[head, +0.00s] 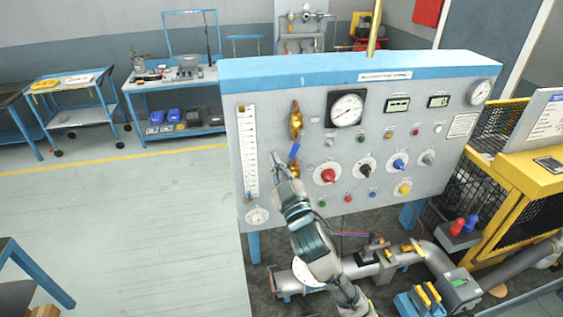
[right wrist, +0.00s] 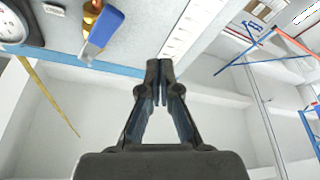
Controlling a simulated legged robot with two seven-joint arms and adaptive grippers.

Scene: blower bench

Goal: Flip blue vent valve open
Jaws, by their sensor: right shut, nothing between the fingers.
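The blue vent valve handle (head: 295,151) is on a brass fitting (head: 296,120) on the grey panel, left of the large gauge. It stands nearly upright, tilted a little. In the right wrist view the blue handle (right wrist: 103,33) is to the left of the fingers, with a gap between. My right gripper (head: 278,158) is in front of the panel, just left of the handle. Its fingers (right wrist: 159,80) are together, with nothing between them. The lower part of the valve is partly hidden by the gripper in the head view. My left gripper is not in view.
A white vertical scale (head: 247,150) is left of the gripper. Red (head: 328,175), black and blue knobs are to the right, below the large gauge (head: 347,108). Pipes (head: 400,258) run below the panel.

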